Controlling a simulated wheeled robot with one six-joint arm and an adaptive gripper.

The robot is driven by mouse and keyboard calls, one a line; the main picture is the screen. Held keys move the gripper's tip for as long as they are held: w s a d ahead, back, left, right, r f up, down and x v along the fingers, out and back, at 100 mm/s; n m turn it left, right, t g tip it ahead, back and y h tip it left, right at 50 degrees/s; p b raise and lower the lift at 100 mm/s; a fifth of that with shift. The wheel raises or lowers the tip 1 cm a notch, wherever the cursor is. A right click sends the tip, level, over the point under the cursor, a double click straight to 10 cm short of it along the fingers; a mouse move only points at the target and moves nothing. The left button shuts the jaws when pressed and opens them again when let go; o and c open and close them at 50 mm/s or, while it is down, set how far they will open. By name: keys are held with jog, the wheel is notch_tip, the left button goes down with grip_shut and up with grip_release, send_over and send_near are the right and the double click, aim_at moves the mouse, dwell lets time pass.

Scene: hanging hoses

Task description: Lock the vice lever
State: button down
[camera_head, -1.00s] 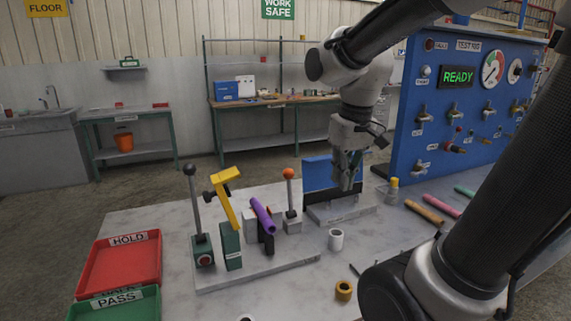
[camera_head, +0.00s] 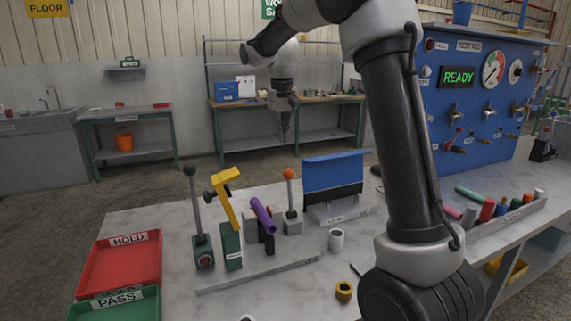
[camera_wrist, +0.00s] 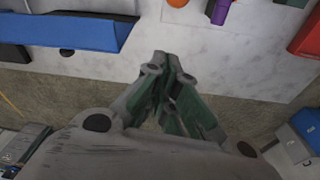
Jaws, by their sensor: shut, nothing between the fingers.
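On the bench plate stand an upright lever with an orange ball (camera_head: 289,173) on a light block and a taller lever with a black ball (camera_head: 190,171) on a green block. I cannot tell for sure which is the vice lever. Between them a purple hose (camera_head: 262,216) leans in a dark and grey holder, beside a yellow clamp arm (camera_head: 225,193) on a green post. My gripper (camera_head: 285,138) hangs fingers down beyond the bench's far edge, shut and empty, clear of both levers. In the wrist view its fingertips (camera_wrist: 167,58) meet; the orange ball (camera_wrist: 178,3) is at the top edge.
A blue-topped stand (camera_head: 333,172) is right of the orange lever. A white cup (camera_head: 336,240) and a yellow ring (camera_head: 344,290) lie in front. Red HOLD (camera_head: 157,262) and green PASS trays are at the left. The blue test panel (camera_head: 455,117) reads READY. Hoses lie at right.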

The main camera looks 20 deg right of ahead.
notch_tip(320, 180, down, 9)
jog(key=s, duration=0.2)
jog(key=shift+s, duration=0.3)
dwell(0.5)
